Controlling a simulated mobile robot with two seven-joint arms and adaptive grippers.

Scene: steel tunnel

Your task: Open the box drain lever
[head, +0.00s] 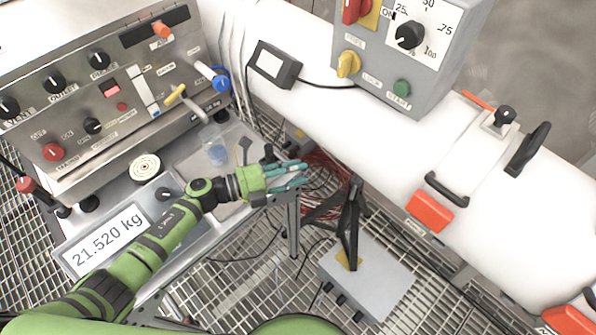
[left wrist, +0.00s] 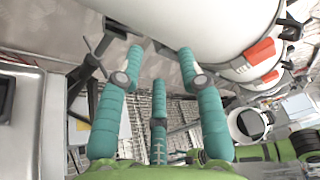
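The steel control box (head: 110,90) stands at the upper left in the head view. A yellow-handled lever (head: 175,95) sticks out low on its right side. A lever with a white handle and a blue end (head: 219,79) sits right of it. The labels are too small to tell which one is the drain lever. My left gripper (head: 290,178) reaches past the box's right end, below and right of both levers, touching neither. In the left wrist view its teal fingers (left wrist: 160,85) are spread, with nothing between them. My right gripper is not in view.
A scale display (head: 108,240) and a clear cup (head: 215,150) are near the bench in front of the box. A big white pipe (head: 480,190) with a grey switch box (head: 400,60) runs along the right. A black stand (head: 350,225) rises from a grey floor box (head: 368,280).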

